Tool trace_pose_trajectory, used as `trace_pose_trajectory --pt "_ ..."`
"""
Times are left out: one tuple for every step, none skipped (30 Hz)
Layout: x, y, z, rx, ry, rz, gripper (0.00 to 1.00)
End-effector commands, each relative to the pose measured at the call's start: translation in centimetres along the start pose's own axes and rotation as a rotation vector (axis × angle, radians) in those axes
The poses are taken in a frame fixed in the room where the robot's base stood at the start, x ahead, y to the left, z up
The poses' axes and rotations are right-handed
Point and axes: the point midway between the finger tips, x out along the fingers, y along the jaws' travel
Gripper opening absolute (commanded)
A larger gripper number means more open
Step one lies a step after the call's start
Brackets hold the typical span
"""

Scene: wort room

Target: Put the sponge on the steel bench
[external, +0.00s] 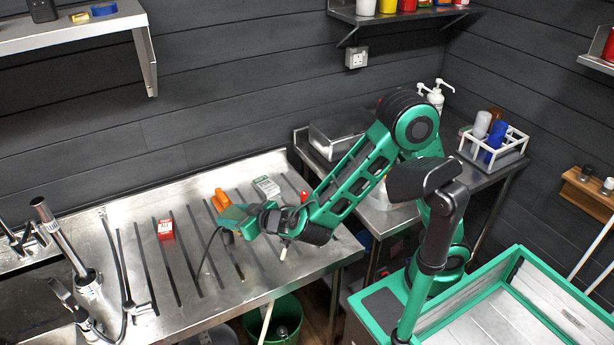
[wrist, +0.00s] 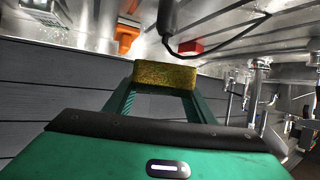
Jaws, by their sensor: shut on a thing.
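My gripper (external: 236,218) is shut on the sponge, a yellow-brown block. In the wrist view the sponge (wrist: 165,77) sits between the green fingertips. In the external view I cannot make the sponge out clearly against my gripper. My gripper is low over the slotted steel bench (external: 190,278), near its middle. The bench also fills the upper edge of the wrist view. I cannot tell whether the sponge touches the bench.
An orange-handled thing (external: 222,198) lies close to my gripper, with a red box (external: 165,229) to its left and a pale box (external: 266,186) behind. A tap and hose (external: 90,285) stand at left. A second steel table (external: 470,172) at right holds a white rack (external: 505,145) and pump bottles.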

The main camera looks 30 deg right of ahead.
Motion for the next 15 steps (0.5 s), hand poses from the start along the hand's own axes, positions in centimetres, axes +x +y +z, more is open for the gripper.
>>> trace_pose_trajectory --pt "0.1 -0.2 -1.2 0.001 -0.002 -0.020 0.26" --pt "0.1 -0.5 -1.8 -0.005 -0.005 -0.037 0.26" --pt "0.1 -0.9 -2.8 -0.014 -0.008 -0.061 0.26" --pt "0.1 -1.2 -3.4 -0.022 -0.009 -0.080 0.26" --pt "0.0 -1.6 -4.1 -0.030 -0.008 -0.099 0.26" --pt "-0.1 -2.0 -5.0 -0.040 -0.006 -0.123 0.26" --pt "-0.2 -2.3 -5.7 -0.049 -0.003 -0.141 0.26" --pt "-0.3 -2.5 -6.3 -0.057 -0.001 -0.157 0.26" --pt "-0.5 -2.9 -7.0 -0.068 0.004 -0.178 0.26" --pt "-0.7 -3.1 -7.6 -0.076 0.008 -0.191 0.26" --pt "-0.8 -3.3 -8.1 -0.083 0.012 -0.202 0.26" --pt "-0.9 -3.5 -8.5 -0.090 0.016 -0.215 0.26" --pt "-1.0 -3.6 -8.8 -0.096 0.018 -0.222 0.26" --pt "-1.0 -3.6 -9.0 -0.099 0.020 -0.229 0.26" --pt "-1.1 -3.5 -9.3 -0.103 0.022 -0.233 0.26"
